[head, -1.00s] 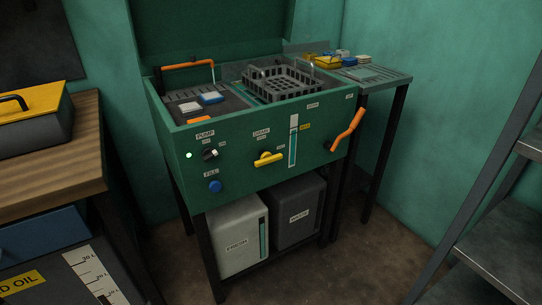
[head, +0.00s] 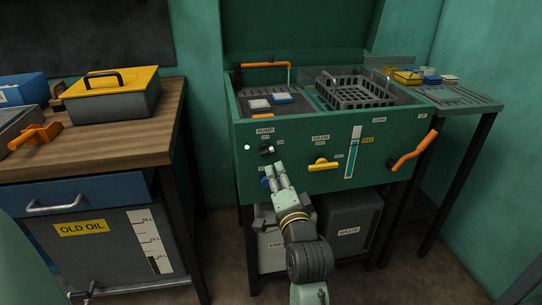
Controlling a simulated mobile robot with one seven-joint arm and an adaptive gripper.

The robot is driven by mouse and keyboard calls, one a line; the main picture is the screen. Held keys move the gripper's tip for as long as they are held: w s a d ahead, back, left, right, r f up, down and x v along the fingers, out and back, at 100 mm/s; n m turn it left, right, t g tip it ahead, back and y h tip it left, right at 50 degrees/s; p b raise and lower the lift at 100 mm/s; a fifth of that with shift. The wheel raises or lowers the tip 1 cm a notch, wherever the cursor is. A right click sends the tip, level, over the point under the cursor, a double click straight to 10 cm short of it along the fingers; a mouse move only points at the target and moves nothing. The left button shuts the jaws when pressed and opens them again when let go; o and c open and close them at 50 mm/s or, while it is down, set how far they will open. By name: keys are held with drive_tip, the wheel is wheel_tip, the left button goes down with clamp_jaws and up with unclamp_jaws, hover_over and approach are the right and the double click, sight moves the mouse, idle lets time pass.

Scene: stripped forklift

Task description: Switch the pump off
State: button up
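The pump switch (head: 267,150) is a small dark rotary knob with a pale pointer, under the PUMP label on the green parts washer's front panel (head: 300,180). A small light (head: 247,147) left of it glows whitish green. The knob's pointer leans up to the right, towards the right-hand mark. My gripper (head: 274,168) is just below the knob, its fingers pointing up at the panel. The fingers look a little apart, with nothing clearly between them; whether they touch the knob cannot be told. My gripper partly covers the blue fill knob (head: 265,183).
A yellow drain handle (head: 324,164) and level gauge (head: 353,152) are right of my gripper. An orange crank (head: 414,152) sticks out at the panel's right. A wooden bench (head: 130,135) with a yellow-lidded toolbox (head: 112,93) stands left. Fresh and waste (head: 350,225) containers are below.

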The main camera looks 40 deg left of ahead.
sight(269, 153)
drive_tip(key=p+x, duration=0.1)
drive_tip(key=x, duration=0.9)
drive_tip(key=shift+r, duration=0.1)
drive_tip(key=shift+c, duration=0.4)
clamp_jaws()
